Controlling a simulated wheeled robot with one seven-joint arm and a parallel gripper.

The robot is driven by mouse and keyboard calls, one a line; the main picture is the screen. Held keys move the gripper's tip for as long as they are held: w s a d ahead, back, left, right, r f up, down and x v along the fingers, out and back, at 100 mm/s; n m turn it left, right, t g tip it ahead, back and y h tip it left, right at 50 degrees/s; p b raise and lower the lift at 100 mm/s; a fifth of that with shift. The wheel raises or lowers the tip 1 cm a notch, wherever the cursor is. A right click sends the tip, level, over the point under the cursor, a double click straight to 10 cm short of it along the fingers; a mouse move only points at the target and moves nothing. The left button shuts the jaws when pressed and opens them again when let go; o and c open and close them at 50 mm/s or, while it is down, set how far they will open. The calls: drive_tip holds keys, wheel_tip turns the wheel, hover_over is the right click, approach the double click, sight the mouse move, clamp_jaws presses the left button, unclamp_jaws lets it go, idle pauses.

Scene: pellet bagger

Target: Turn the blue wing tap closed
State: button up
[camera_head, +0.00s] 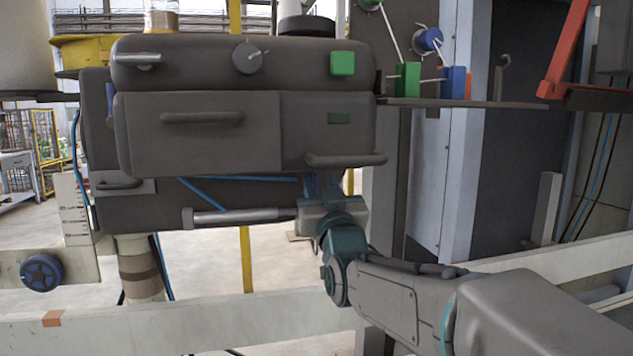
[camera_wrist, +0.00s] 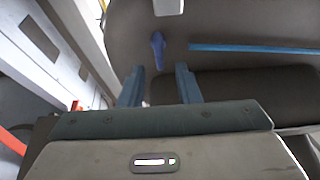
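The blue wing tap (camera_wrist: 158,50) shows in the wrist view on the dark grey machine body, its long wing pointing nearly straight up and down in the picture. My gripper (camera_wrist: 159,72) is open, its two teal fingers apart on either side of the line to the tap. The tap's lower end appears in the gap between the fingertips; I cannot tell whether they touch it. In the head view my gripper (camera_head: 322,188) is at the lower right of the machine, and the tap is hidden or too small to make out there.
The machine body (camera_head: 205,148) has a bar handle (camera_head: 346,160) just above my gripper and a grey cylinder (camera_head: 240,216) to its left. A blue tube (camera_wrist: 250,48) lies right of the tap. A pale rail (camera_head: 200,318) crosses in front.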

sight(315, 182)
drive_tip(key=shift+x, duration=1.4)
drive_tip(key=shift+s, duration=0.1)
clamp_jaws()
